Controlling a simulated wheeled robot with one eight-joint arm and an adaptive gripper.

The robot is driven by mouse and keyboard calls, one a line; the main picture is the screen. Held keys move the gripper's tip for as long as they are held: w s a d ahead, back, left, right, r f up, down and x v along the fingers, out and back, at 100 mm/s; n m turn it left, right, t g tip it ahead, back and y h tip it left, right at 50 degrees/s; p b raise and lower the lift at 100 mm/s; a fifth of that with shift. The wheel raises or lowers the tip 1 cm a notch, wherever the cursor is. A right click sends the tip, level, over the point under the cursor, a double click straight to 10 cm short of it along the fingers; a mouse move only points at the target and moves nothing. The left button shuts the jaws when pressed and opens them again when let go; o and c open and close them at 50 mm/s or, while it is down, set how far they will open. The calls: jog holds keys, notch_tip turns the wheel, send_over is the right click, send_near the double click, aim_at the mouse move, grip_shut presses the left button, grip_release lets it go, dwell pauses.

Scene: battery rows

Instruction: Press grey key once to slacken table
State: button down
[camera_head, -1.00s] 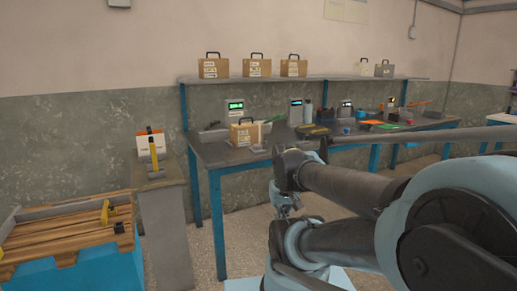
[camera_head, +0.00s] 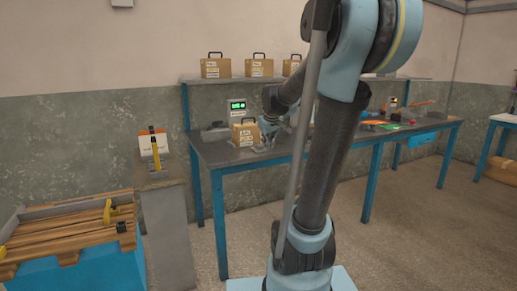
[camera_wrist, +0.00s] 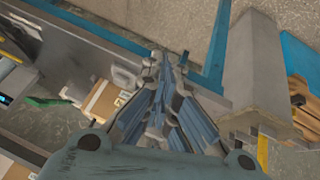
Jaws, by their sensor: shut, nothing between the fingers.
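My gripper (camera_head: 268,132) is beside the cardboard-coloured case (camera_head: 243,134) at the left end of the dark workbench (camera_head: 225,154). In the wrist view my gripper (camera_wrist: 167,60) is shut and empty, its tips over the bench's edge. A small light-grey block, perhaps the grey key's housing, shows in the wrist view (camera_wrist: 123,76), left of the fingertips and apart from them in the picture. The case also shows there (camera_wrist: 103,100). I cannot make out the key itself, nor whether anything is touched.
A display with green digits (camera_head: 237,106) stands behind the case. More cases stand on the shelf (camera_head: 215,79). A grey pedestal (camera_head: 168,235) and a blue crate with wooden slats (camera_head: 85,275) are at left. Tools and coloured items lie on the bench's right part.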

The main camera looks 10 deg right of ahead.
aim_at(258, 145)
jog(key=w+r+n+t, duration=0.1)
jog(key=w+r+n, duration=0.1)
jog(key=w, duration=1)
jog(key=w+r+n+t, duration=0.1)
jog(key=w+r+t, duration=0.1)
jog(key=w, duration=1.1)
jog(key=shift+w+a+n, duration=0.2)
jog(key=shift+a+n, duration=0.15)
jog(key=shift+n, duration=0.05)
jog(key=shift+f, duration=0.15)
jog(key=shift+f, duration=4.3)
jog(key=shift+f, duration=1.25)
jog(key=shift+r, duration=1.3)
jog(key=shift+r, duration=2.55)
